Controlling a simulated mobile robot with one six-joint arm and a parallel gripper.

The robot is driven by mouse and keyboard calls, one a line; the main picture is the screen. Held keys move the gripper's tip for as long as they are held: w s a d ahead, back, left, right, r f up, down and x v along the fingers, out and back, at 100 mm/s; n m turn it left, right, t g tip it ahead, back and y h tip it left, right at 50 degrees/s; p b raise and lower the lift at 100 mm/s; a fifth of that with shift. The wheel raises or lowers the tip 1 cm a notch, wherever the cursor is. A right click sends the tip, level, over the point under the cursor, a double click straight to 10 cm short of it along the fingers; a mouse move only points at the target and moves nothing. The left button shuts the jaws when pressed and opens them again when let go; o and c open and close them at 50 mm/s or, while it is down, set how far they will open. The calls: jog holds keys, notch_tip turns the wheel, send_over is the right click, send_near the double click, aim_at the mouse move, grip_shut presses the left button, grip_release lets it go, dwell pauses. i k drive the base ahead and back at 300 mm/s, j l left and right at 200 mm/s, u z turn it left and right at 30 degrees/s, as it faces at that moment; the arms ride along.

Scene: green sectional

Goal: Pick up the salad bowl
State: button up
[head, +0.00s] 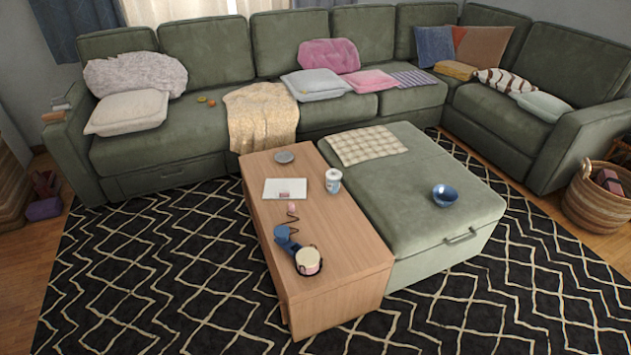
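A blue bowl (445,195), which looks like the salad bowl, sits upright on the green ottoman (415,225), toward its right side. The bowl's inside looks dark and I see nothing in it. No part of my gripper shows in the head view, so its place relative to the bowl cannot be seen.
A wooden table (345,270) adjoins the ottoman's left side, holding a white cup (333,181), a grey dish (284,157) and blue-and-cream items (308,261). A checked cloth (367,146) lies at the ottoman's back. Patterned rug (180,270) is clear in front. A basket (595,200) stands right.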

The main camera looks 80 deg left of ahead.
aim_at(444, 195)
jog(key=u, duration=1.95)
jog(key=i+z, duration=0.2)
jog(key=i, duration=2.65)
